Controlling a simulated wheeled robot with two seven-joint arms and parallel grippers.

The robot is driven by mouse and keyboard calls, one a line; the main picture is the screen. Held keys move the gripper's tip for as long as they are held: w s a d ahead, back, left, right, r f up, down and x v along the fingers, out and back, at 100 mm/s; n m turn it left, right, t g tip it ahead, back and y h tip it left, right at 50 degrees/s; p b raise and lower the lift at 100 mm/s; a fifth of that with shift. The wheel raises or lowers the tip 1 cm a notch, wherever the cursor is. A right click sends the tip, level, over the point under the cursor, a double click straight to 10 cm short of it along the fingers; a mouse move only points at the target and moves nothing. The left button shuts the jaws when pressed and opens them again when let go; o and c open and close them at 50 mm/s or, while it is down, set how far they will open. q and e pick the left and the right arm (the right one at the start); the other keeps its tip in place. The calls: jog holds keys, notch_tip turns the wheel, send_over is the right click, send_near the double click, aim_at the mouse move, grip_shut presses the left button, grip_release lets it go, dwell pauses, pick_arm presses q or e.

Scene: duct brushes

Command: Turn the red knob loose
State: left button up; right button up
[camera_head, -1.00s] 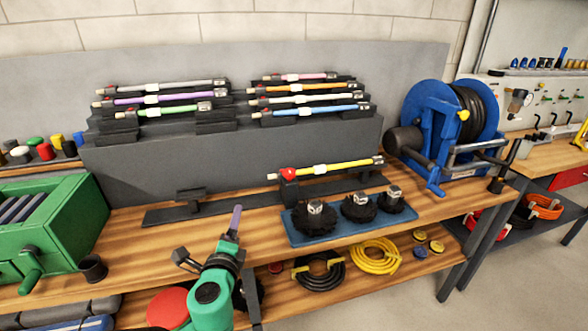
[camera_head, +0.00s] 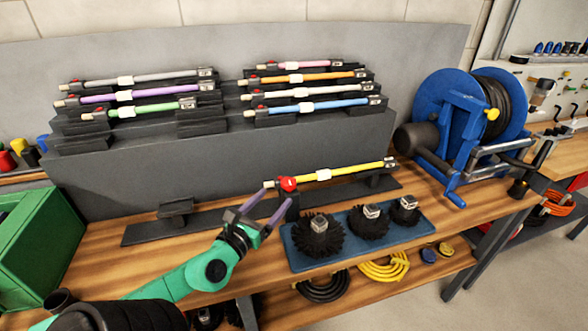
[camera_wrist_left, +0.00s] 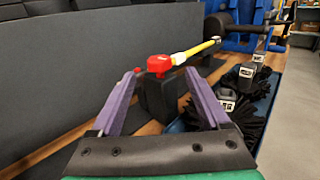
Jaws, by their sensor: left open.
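The red knob (camera_head: 288,184) sits on a black clamp block (camera_head: 293,205) at the left end of a yellow rod (camera_head: 345,171), which lies in a low stand on the bench. The knob also shows in the left wrist view (camera_wrist_left: 159,64), ahead of and between my fingertips. My left gripper (camera_head: 259,204) has a green arm and purple fingers. It is open and empty, just left of and in front of the knob, apart from it as far as I can see. In the left wrist view my left gripper (camera_wrist_left: 160,76) points at the knob and block. My right gripper is not in view.
A blue tray (camera_head: 300,262) with black round brushes (camera_head: 317,236) lies just right of my gripper. A grey rack (camera_head: 130,185) of coloured rods stands behind. A blue hose reel (camera_head: 450,120) is at right, a green box (camera_head: 35,245) at left.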

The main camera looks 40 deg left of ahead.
aim_at(292, 178)
pick_arm(q)
jog(key=w, duration=0.4)
jog(key=w+a+p, duration=0.1)
jog(key=w, duration=0.2)
jog(key=w+a+p, duration=0.1)
jog(key=w, duration=0.3)
jog(key=shift+w+a, duration=0.1)
jog(key=shift+w, duration=0.2)
jog(key=shift+w+a+f, duration=0.1)
jog(key=shift+w+f, duration=0.05)
jog(key=shift+w, duration=0.15)
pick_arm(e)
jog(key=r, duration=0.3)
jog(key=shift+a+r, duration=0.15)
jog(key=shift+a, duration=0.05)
